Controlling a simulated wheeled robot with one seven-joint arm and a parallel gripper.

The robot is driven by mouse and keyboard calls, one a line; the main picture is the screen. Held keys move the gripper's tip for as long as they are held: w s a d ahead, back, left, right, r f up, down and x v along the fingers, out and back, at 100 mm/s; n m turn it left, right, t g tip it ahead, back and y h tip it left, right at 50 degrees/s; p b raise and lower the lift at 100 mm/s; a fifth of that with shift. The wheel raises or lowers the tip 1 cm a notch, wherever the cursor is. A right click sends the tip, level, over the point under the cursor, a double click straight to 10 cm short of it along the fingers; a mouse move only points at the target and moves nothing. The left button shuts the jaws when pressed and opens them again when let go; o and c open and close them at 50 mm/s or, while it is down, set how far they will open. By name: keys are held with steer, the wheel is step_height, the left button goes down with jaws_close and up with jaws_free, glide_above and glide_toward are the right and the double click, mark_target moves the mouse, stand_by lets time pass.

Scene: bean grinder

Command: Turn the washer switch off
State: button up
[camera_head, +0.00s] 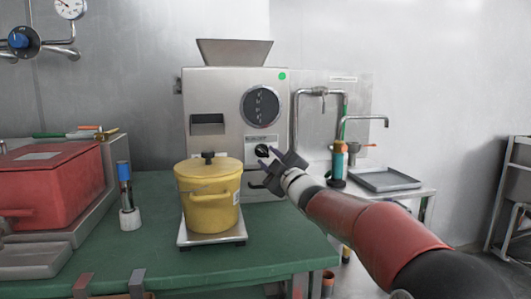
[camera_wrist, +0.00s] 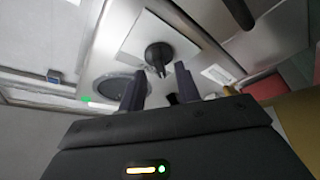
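A grey metal machine (camera_head: 226,95) with a hopper on top stands at the back of the green table. A black rotary knob (camera_head: 262,151) sits on its front, below a round dark dial (camera_head: 261,106). In the wrist view the knob (camera_wrist: 158,54) is on a pale plate, with its handle pointing down towards the fingers. My gripper (camera_head: 267,158) is in front of the knob. Its two fingers (camera_wrist: 160,85) are apart, with nothing between them that I can make out. The knob appears just beyond the fingertips; whether they touch it I cannot tell.
A yellow lidded pot (camera_head: 208,200) stands on a small scale (camera_head: 212,239) close left of my gripper. A red container (camera_head: 50,190) is at the far left. Faucets and a metal tray (camera_head: 385,180) are at the right. The table (camera_head: 160,255) is clear at front centre.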

mark_target(263, 152)
steer(key=shift+x, duration=1.4)
steer(key=shift+s, duration=0.1)
jaws_close()
